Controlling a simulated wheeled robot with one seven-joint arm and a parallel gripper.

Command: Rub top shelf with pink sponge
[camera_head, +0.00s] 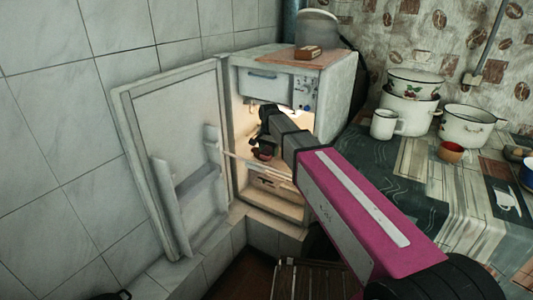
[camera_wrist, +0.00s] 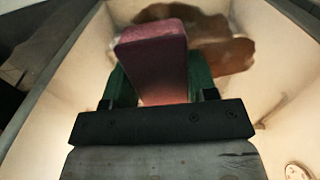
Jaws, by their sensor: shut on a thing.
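The pink sponge (camera_wrist: 152,55) is a block held upright between the green fingers of my gripper (camera_wrist: 160,82) in the wrist view. In the head view my gripper (camera_head: 263,150) reaches into the open fridge (camera_head: 345,85), just above a pale shelf edge (camera_head: 240,158), apparently the top shelf. The wrist view shows a pale surface inside the fridge with brown stains (camera_wrist: 226,56) behind and to the right of the sponge. Whether the sponge touches that surface cannot be told. In the head view the sponge is mostly hidden by the gripper and looks dark.
The fridge door (camera_head: 180,125) stands open to the left, its shelves facing inward. To the right, a table (camera_head: 410,175) holds enamel pots (camera_head: 408,112) and a white mug (camera_head: 384,125). Fridge side walls are close around my gripper.

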